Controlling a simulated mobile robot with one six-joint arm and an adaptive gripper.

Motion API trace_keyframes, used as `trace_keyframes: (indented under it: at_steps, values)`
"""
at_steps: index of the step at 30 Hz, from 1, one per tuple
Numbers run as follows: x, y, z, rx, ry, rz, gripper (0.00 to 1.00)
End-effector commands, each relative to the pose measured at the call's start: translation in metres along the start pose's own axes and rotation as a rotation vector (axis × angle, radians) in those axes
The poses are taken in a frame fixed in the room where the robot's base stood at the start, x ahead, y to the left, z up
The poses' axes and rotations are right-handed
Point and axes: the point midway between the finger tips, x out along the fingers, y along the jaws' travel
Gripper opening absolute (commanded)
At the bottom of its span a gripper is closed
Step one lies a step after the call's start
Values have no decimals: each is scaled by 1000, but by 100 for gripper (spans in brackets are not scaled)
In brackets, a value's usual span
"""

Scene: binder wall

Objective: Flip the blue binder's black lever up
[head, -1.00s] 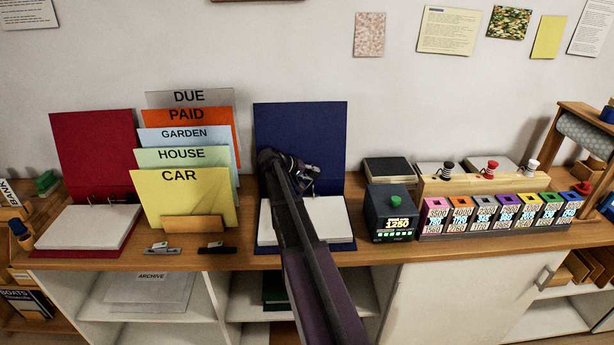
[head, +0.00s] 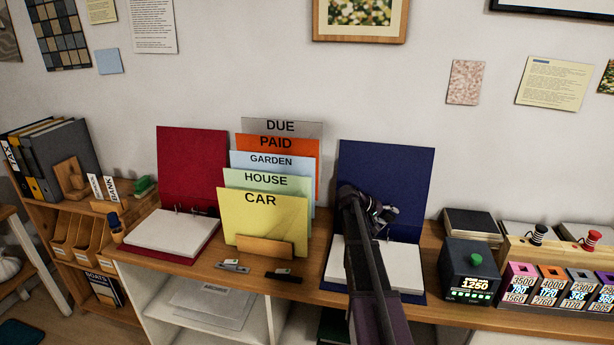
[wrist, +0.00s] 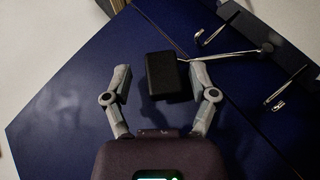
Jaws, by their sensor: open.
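The blue binder (head: 388,180) stands open on the wooden counter, its cover upright against the wall and white paper (head: 402,268) on its lower half. In the wrist view the blue cover (wrist: 70,105) fills most of the picture. The black lever (wrist: 168,75) shows as a dark block joined to a metal rod (wrist: 232,53). My gripper (wrist: 162,75) is open, with one finger on each side of the black block. I cannot tell whether either finger touches it. In the head view my gripper (head: 385,213) is in front of the binder, and my arm hides part of the paper and rings.
A red binder (head: 192,165) stands open at the left, beside a file rack with labelled folders (head: 262,215). Two small staplers or clips lie in front of it. A dark box with a green button (head: 470,270) stands right of the blue binder.

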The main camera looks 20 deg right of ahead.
Motion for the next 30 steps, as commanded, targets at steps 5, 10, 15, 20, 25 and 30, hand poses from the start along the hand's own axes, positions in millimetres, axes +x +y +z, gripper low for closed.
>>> trace_keyframes:
  at_steps: [5, 10, 15, 20, 25, 30]
  values:
    - [-2, -1, 2, -1, 0, -5, 74]
    - [-15, -12, 18, -6, -4, -48, 74]
    - [-46, -37, 51, -24, -13, -149, 74]
    - [-94, -76, 99, -63, -26, -314, 74]
    - [-147, -115, 152, -120, -43, -502, 74]
    - [-199, -146, 207, -190, -61, -681, 74]
